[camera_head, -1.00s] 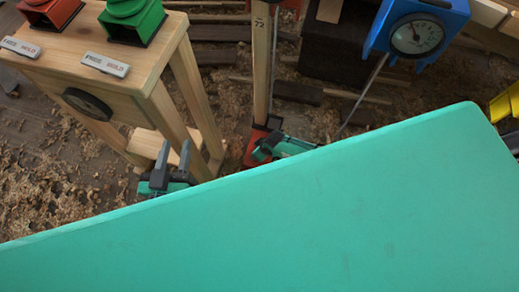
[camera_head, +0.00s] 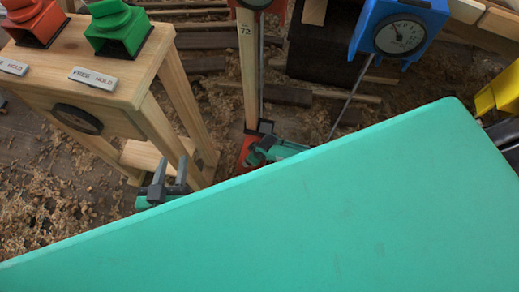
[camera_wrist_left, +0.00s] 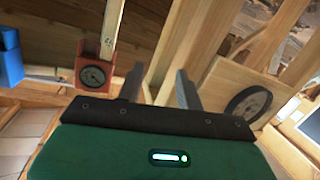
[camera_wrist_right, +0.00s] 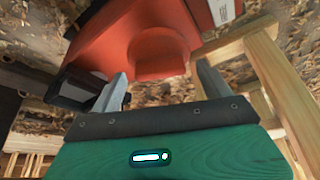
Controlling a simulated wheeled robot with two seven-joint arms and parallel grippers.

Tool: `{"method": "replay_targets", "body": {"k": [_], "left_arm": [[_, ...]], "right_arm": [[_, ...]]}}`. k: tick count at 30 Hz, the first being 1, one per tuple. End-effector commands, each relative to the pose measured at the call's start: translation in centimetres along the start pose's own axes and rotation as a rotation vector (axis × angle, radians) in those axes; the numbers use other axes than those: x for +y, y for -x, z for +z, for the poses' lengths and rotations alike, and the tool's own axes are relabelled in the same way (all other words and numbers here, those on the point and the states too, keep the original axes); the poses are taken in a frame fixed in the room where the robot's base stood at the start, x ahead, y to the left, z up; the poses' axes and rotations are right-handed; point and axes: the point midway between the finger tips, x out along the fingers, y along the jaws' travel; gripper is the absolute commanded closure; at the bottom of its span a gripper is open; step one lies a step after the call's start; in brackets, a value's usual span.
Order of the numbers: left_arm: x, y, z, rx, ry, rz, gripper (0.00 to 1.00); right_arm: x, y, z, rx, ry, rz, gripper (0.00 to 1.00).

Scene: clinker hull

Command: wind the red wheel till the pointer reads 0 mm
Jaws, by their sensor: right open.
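A red block with a round red knob (camera_wrist_right: 160,52), possibly the red wheel, fills the upper middle of the right wrist view. My right gripper (camera_wrist_right: 160,88) is open, its fingers on either side below the knob; I cannot tell whether they touch it. In the head view it (camera_head: 258,152) is partly hidden beside the red base (camera_head: 246,148) of a wooden post. My left gripper (camera_head: 167,174) is open and empty beside the wooden stand. A red-cased dial (camera_wrist_left: 93,76) shows in the left wrist view; its reading is too small to tell.
A large teal surface (camera_head: 330,210), possibly my own body, hides the lower head view. The wooden stand (camera_head: 125,95) carries red and green housings (camera_head: 118,30) and a dark wheel (camera_head: 77,118). A blue-cased dial (camera_head: 400,37) and a yellow object (camera_head: 498,92) are at right. Shavings cover the floor.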

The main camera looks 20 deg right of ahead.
Motion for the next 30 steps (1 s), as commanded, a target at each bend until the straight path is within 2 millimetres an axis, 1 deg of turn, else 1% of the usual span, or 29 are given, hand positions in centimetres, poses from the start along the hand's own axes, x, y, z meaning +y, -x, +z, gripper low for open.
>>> {"method": "replay_targets", "body": {"k": [1, 6, 11, 17, 30], "left_arm": [[0.1, 0.3, 0.5, -0.042, 0.004, -0.001, 0.64], [0.4, 1.4, 3.2, -0.21, 0.016, 0.0, 0.64], [-0.9, 1.8, 3.1, -0.311, -0.004, -0.031, 0.64], [-2.4, 2.8, 3.3, -0.444, -0.019, -0.07, 0.64], [-5.5, 6.2, 3.1, -0.723, -0.029, -0.164, 0.64]], "right_arm": [[0.0, 0.7, -0.1, 0.0, 0.0, -0.001, 0.2], [0.0, 2.2, -0.1, 0.0, 0.002, 0.001, 0.2], [-0.1, 3.9, -0.1, 0.0, 0.001, -0.001, 0.2], [0.0, 6.1, 0.0, 0.0, 0.0, 0.0, 0.2], [0.0, 11.2, -0.1, 0.0, 0.0, 0.0, 0.2]]}}
